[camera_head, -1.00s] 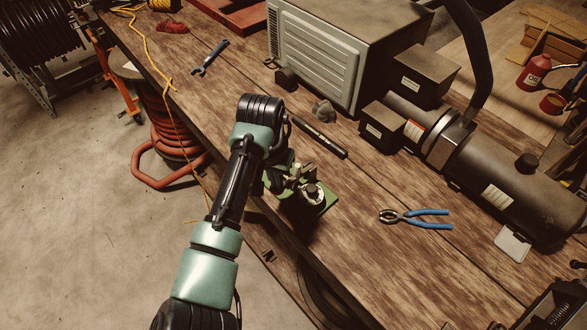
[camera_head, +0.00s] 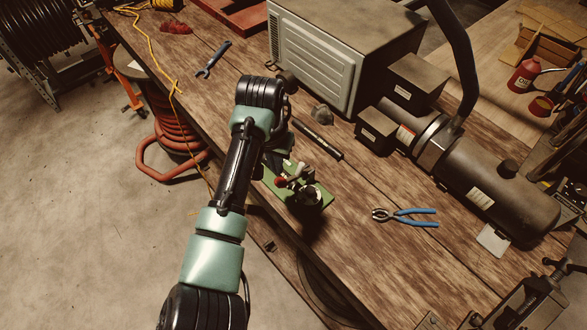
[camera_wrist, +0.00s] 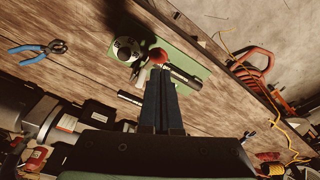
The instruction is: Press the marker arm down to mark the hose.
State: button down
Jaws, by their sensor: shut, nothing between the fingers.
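A green base plate (camera_head: 308,200) sits at the bench's near edge and carries a small fixture. The marker arm shows a red ball knob (camera_head: 281,181), also seen in the wrist view (camera_wrist: 158,56). A round pale metal part (camera_wrist: 126,48) stands left of the knob in the wrist view, and a dark cylinder (camera_wrist: 186,77) lies to its right. My gripper (camera_wrist: 160,78) is shut and empty. Its fingertips appear right by the knob in the wrist view; I cannot tell whether they touch it. In the head view my arm mostly hides the gripper.
A black pen-like rod (camera_head: 318,139) lies behind the plate. Blue-handled pliers (camera_head: 405,216) lie to the right, and a wrench (camera_head: 213,58) at the back left. A large grey machine (camera_head: 340,50) and a dark cylindrical motor (camera_head: 495,175) stand behind. Bare bench lies between plate and pliers.

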notch_tip(320, 180, up, 4)
jog(key=p, duration=0.3)
jog(key=shift+r, duration=0.15)
dwell(0.5)
jog(key=w+d+r+t+h+b, duration=0.1)
jog(key=w+d+r+t+b, duration=0.1)
jog(key=w+d+r+t, duration=0.3)
jog(key=w+d+r+t+h+b, duration=0.1)
jog(key=w+d+r+t+b, duration=0.2)
jog(key=r, duration=0.4)
notch_tip(320, 180, up, 12)
jog(key=d+t+h+b, duration=0.2)
jog(key=t, duration=0.3)
jog(key=s+a+r+n+t+b, duration=0.1)
jog(key=s+r+t, duration=0.2)
jog(key=r, duration=0.3)
jog(key=s+a+r+t+b, duration=0.1)
jog(key=s+a+r+t, duration=0.15)
jog(key=r, duration=0.25)
jog(key=s+a+r+n+t+y+b, duration=0.1)
jog(key=s+a+r+n+t+y, duration=0.1)
jog(key=s+r, duration=0.4)
jog(key=s+a+r+n+t+y+b, duration=0.1)
jog(key=s+a+r+t, duration=0.3)
jog(key=s, duration=0.7)
jog(key=shift+a+r+n+t+y+b, duration=0.2)
jog(key=shift+r+n+t+y+b, duration=0.25)
jog(key=shift+r+t+y, duration=0.35)
